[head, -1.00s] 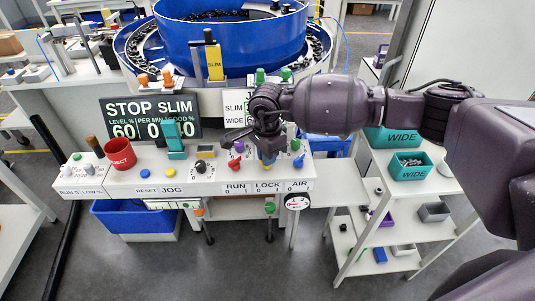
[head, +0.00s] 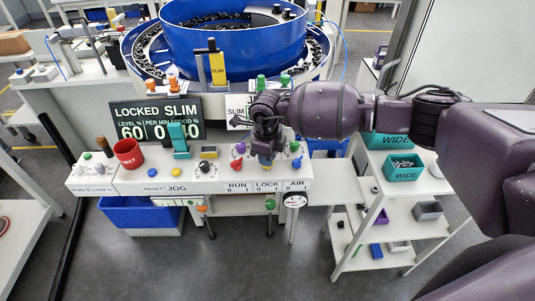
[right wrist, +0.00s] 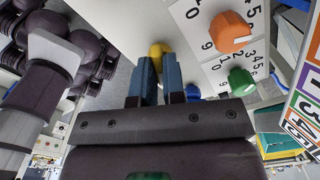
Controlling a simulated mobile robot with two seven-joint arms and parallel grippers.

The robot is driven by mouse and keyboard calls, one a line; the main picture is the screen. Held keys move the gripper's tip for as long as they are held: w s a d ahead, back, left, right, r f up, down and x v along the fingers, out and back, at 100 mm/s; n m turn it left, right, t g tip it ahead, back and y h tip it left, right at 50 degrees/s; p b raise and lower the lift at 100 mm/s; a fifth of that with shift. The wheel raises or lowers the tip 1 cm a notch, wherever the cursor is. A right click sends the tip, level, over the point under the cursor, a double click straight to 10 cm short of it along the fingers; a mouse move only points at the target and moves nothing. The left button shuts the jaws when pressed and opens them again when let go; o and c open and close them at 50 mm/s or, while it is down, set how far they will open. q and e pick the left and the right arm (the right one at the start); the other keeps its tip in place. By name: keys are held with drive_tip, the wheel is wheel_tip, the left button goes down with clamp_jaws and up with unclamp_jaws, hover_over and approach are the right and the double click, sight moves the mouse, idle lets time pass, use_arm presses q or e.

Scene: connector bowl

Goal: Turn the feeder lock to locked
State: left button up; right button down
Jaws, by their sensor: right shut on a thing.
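The feeder lock is a yellow knob (right wrist: 157,49) above the LOCK label (head: 266,187) on the white control panel (head: 130,182). My right gripper (right wrist: 160,62) is shut on this knob, with its two blue fingers on either side of it. In the head view my right gripper (head: 266,158) reaches down over the knob and hides most of it, so its pointer angle cannot be read. The dark display (head: 157,121) reads LOCKED SLIM. My left gripper is not in view.
A red RUN knob (head: 236,164), a purple knob (head: 239,148), a green knob (head: 294,146) and a blue knob (head: 297,163) are close by. A blue bowl feeder (head: 235,40) is behind.

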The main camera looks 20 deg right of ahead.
drive_tip(key=m+p, duration=0.1)
drive_tip(key=m, duration=0.2)
drive_tip(key=shift+r, duration=0.15)
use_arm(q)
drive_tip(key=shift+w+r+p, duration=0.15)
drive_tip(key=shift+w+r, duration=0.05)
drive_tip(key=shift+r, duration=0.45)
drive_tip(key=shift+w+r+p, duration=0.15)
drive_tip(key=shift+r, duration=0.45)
use_arm(e)
drive_tip(key=shift+m, duration=0.7)
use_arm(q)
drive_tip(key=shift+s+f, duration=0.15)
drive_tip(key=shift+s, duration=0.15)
use_arm(e)
drive_tip(key=c, duration=1.3)
unclamp_jaws()
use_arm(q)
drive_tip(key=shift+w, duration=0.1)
use_arm(e)
drive_tip(key=shift+o, duration=0.5)
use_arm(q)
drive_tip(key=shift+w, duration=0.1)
